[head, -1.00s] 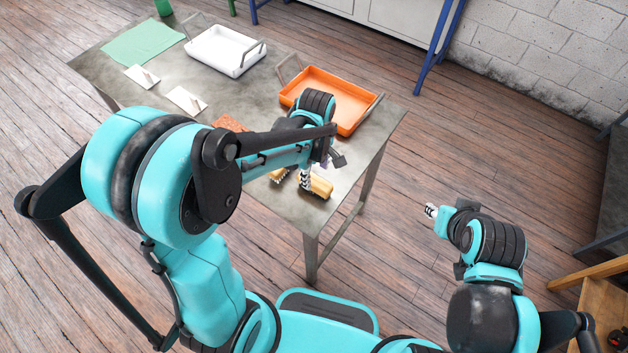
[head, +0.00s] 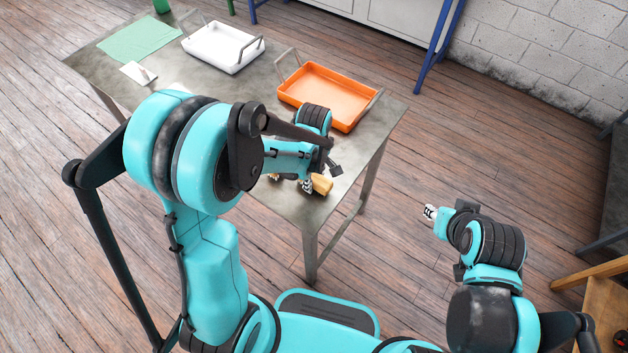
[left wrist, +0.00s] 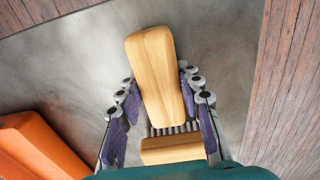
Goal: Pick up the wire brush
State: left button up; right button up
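The wire brush shows as pale wood and grey bristles on the table. In the left wrist view, a long wooden block (left wrist: 158,80) lies between the fingers of my left gripper (left wrist: 156,78), with a wooden piece (left wrist: 172,151) and a row of bristles below it. I cannot tell whether the two wooden parts are joined. My left gripper is open, fingers on either side of the long block. In the head view, my left gripper (head: 306,185) partly hides the wood (head: 322,185). My right gripper (head: 430,212) is over the floor, away from the table; its opening is unclear.
An orange tray (head: 292,96) stands behind the brush on the metal table (head: 352,150). A white tray (head: 213,54), a green cloth (head: 135,40) and a small white piece (head: 132,74) lie further left. The table's front and right edges are close to the brush.

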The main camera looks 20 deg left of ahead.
pick_arm(q)
jog(key=shift+r, duration=0.1)
grip_shut()
notch_tip(320, 180, up, 5)
jog(key=shift+f+p, duration=0.2)
jog(key=shift+p, duration=0.8)
jog(key=d+r+p, duration=0.2)
jog(key=d+r, duration=0.4)
jog(key=d, duration=0.5)
jog(key=shift+w+d, duration=0.35)
jog(key=shift+r, duration=0.1)
